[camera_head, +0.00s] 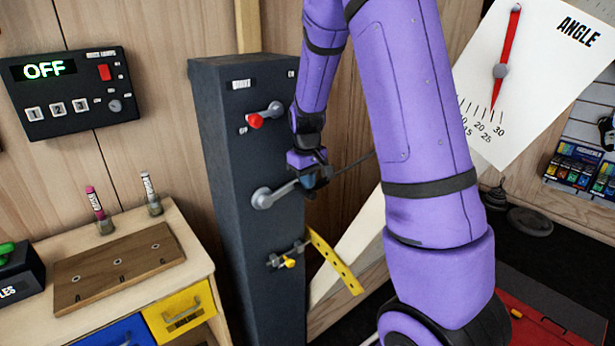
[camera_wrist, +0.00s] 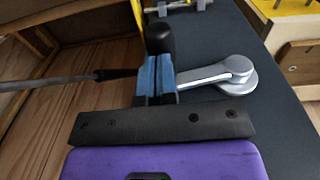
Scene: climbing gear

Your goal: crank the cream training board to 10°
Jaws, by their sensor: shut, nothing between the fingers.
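The cream training board (camera_head: 352,235) leans behind my arm, which hides much of it. A grey crank (camera_head: 263,198) is on the dark post (camera_head: 245,262), and its arm points toward my gripper (camera_head: 316,178). In the wrist view, the silver crank arm (camera_wrist: 215,74) runs behind my blue fingers (camera_wrist: 155,78). The black crank handle (camera_wrist: 160,37) stands just beyond the fingertips; I cannot tell whether they touch it. My gripper is shut with nothing between the fingers. The white angle dial (camera_head: 543,65) has a red pointer (camera_head: 508,38), its lower end near the 25 to 30 marks.
A red-knobbed lever (camera_head: 257,120) sits above the crank. A yellow-knobbed latch (camera_head: 288,262) and a yellow perforated strip (camera_head: 335,262) are below it. A control box (camera_head: 70,90) on the wall reads OFF. A bench (camera_head: 187,250) with a wooden board (camera_head: 118,268) stands at left.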

